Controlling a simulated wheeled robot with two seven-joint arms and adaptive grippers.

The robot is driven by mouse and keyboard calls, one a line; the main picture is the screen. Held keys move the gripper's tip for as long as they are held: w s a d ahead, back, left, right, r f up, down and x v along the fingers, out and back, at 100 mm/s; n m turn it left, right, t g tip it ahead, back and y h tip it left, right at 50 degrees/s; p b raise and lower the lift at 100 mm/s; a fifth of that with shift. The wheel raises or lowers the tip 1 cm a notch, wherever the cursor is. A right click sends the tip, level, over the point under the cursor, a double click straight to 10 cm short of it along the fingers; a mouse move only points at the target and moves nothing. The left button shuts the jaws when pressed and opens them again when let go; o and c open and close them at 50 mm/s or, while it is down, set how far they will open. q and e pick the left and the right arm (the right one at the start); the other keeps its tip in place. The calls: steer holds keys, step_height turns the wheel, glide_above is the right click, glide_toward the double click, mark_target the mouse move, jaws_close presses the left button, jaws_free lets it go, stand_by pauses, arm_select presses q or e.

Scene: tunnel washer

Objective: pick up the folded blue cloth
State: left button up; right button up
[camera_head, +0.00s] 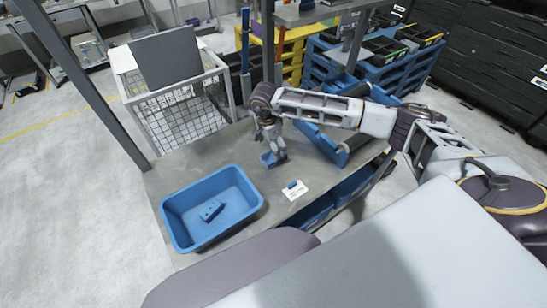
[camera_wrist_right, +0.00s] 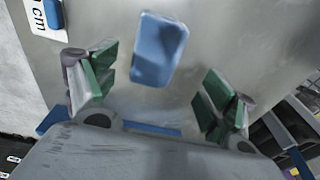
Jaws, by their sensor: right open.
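A folded blue cloth (camera_head: 272,159) lies on the grey bench top, under my right gripper (camera_head: 268,138) in the head view. In the right wrist view the blue cloth (camera_wrist_right: 158,50) is a small rounded block lying on the bare grey surface. My right gripper (camera_wrist_right: 158,98) is open, its green-padded fingers spread wide with nothing between them. The cloth lies ahead of the fingertips, between their lines, slightly tilted in the picture. The exact height of the gripper above the cloth is hard to tell. My left gripper is not in view.
A blue tub (camera_head: 172,222) with a blue item (camera_head: 211,211) inside stands at the bench's left. A white card (camera_head: 305,191) with a small blue piece (camera_head: 292,185) lies nearer. A wire cage (camera_head: 180,118) stands behind. Bare bench lies between tub and card.

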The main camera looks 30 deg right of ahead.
steer(key=shift+s+f+p, duration=0.2)
steer(key=shift+f+p, duration=0.05)
steer(key=shift+f, duration=0.85)
steer(key=shift+s+f+p, duration=0.15)
steer(key=shift+f+p, duration=0.05)
steer(key=shift+f, duration=0.9)
steer(key=shift+d+f, duration=0.1)
steer(key=shift+f, duration=0.3)
steer(key=c, duration=1.1)
